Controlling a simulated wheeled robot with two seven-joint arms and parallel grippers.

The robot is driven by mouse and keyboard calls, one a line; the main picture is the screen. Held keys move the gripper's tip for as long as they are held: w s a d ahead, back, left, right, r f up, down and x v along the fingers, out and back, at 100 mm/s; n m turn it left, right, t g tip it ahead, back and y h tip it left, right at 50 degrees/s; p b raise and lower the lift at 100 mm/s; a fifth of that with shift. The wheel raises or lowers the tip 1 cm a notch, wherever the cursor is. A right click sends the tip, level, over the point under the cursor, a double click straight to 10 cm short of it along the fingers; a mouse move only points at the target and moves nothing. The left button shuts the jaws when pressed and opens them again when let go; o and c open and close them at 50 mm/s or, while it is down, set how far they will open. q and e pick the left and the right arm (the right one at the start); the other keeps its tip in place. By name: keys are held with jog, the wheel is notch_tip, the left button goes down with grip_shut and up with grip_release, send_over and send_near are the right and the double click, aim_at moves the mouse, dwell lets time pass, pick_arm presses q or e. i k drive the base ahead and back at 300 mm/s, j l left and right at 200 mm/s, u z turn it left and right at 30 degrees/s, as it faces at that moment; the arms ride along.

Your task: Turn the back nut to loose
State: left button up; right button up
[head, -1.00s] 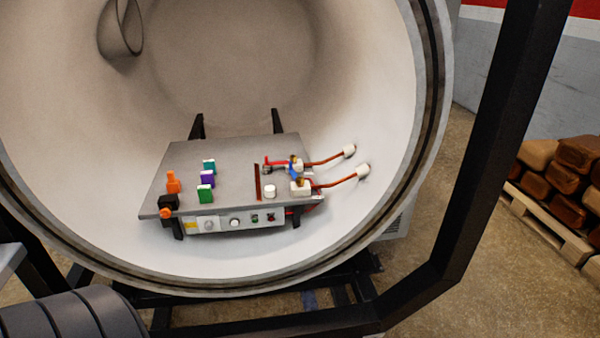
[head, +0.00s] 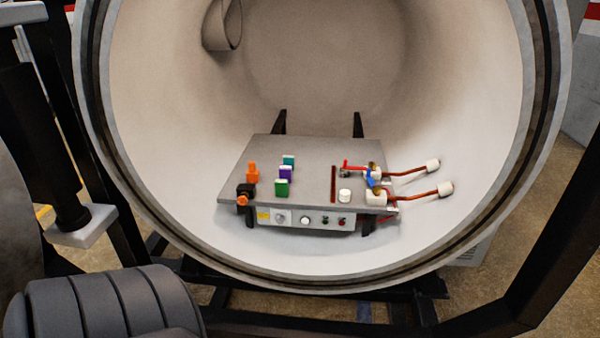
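A grey bench plate (head: 258,172) stands on dark legs inside the open round chamber (head: 462,120). At its right end are two white blocks, a back one (head: 376,171) and a front one (head: 375,198), each with a copper rod going right. A red handle (head: 354,167) lies by the back block. A blue piece (head: 370,180) is between the blocks. The nuts are too small to make out, and I cannot tell whether the back one is tight or loose. Neither of my grippers is in view.
Orange (head: 253,172), green (head: 282,188), purple (head: 285,173) and teal (head: 289,162) pieces stand on the plate's left half. A white cylinder (head: 344,196) and a dark red strip (head: 333,184) are nearer the blocks. The chamber rim (head: 535,170) and a black frame bar (head: 545,255) surround the opening.

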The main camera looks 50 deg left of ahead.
aim_at(372, 164)
jog(key=j+u, duration=0.1)
jog(key=u, duration=0.8)
jog(key=j+u, duration=0.1)
jog(key=u, duration=0.35)
jog(key=l+z, duration=0.3)
